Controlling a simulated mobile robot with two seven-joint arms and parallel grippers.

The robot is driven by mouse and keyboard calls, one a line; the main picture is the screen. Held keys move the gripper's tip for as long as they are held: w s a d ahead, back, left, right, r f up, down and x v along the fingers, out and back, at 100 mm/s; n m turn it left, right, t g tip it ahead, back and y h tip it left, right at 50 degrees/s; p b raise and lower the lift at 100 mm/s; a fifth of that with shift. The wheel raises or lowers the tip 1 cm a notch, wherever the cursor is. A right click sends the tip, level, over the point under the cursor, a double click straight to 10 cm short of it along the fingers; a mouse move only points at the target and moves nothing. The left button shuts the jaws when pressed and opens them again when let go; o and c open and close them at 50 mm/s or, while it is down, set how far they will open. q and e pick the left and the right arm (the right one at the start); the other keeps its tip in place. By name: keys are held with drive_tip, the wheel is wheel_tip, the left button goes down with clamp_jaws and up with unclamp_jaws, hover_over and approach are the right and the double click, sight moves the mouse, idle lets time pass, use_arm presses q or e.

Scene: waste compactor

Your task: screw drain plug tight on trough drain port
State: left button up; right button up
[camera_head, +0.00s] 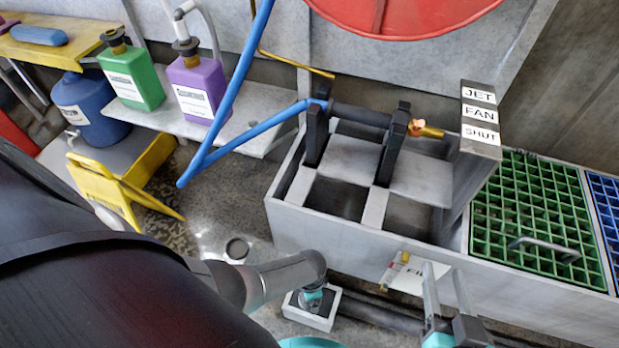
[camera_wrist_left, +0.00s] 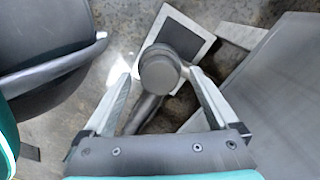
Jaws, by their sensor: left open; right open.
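In the left wrist view, my left gripper (camera_wrist_left: 159,74) is open, with its fingers either side of a grey round-ended piece (camera_wrist_left: 158,72) on a grey shaft. I cannot tell whether this piece is the drain plug, or whether the fingers touch it. In the head view, the left gripper's fingers are not clearly visible. My right gripper (camera_head: 443,272) is open in front of the trough (camera_head: 300,228), with nothing visible between its fingers. I cannot make out the drain port.
A pale square floor box (camera_head: 325,318) lies below the trough front; it also shows in the left wrist view (camera_wrist_left: 203,45). A dark pipe (camera_head: 380,313) runs along the floor. A yellow floor sign (camera_head: 105,188) stands left. Green grating (camera_head: 530,210) lies right. A blue hose (camera_head: 225,105) hangs down.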

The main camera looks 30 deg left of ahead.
use_arm(q)
drive_tip(key=shift+c, duration=0.4)
drive_tip(key=n, duration=0.4)
drive_tip(key=shift+n+p, duration=0.3)
drive_tip(key=n, duration=0.5)
drive_tip(key=shift+n, duration=0.3)
drive_tip(key=n, duration=1)
drive_tip(key=shift+c, duration=0.3)
